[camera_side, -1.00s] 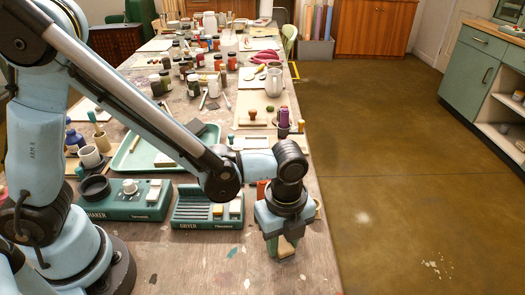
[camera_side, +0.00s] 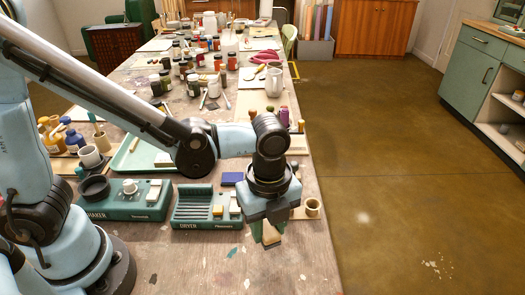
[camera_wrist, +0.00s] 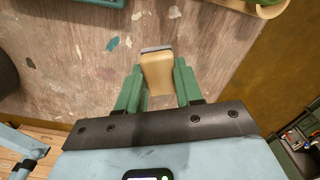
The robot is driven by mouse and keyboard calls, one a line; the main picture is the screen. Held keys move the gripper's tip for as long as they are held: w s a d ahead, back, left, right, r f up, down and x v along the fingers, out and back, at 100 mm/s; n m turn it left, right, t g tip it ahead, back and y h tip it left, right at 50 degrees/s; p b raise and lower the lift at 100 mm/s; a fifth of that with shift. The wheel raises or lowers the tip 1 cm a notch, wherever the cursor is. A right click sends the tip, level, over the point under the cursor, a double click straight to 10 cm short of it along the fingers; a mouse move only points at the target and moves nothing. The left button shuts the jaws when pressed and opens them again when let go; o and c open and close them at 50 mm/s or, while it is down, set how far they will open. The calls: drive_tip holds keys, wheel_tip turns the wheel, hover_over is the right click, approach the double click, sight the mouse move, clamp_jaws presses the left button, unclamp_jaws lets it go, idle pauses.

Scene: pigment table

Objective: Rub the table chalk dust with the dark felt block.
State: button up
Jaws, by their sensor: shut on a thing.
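My gripper (camera_side: 267,226) is shut on the felt block, which has a tan wooden body (camera_wrist: 157,72) and a thin dark grey layer (camera_wrist: 156,49) at its far end. The block (camera_side: 270,236) points down over the front right part of the table in the side view. I cannot tell whether it touches the tabletop. In the wrist view, pale marks (camera_wrist: 137,15) and a teal mark lie on the wooden tabletop (camera_wrist: 75,60) beyond the block. I cannot tell which of these, if any, is chalk dust.
The green dryer (camera_side: 195,207) and the green shaker (camera_side: 115,209) stand left of my gripper. A small tan cup (camera_side: 312,206) stands at the right edge. Several jars and tools crowd the table farther back. The front of the tabletop (camera_side: 200,265) is largely clear.

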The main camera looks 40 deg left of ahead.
drive_tip(key=shift+r, duration=1.85)
drive_tip(key=shift+a, duration=0.1)
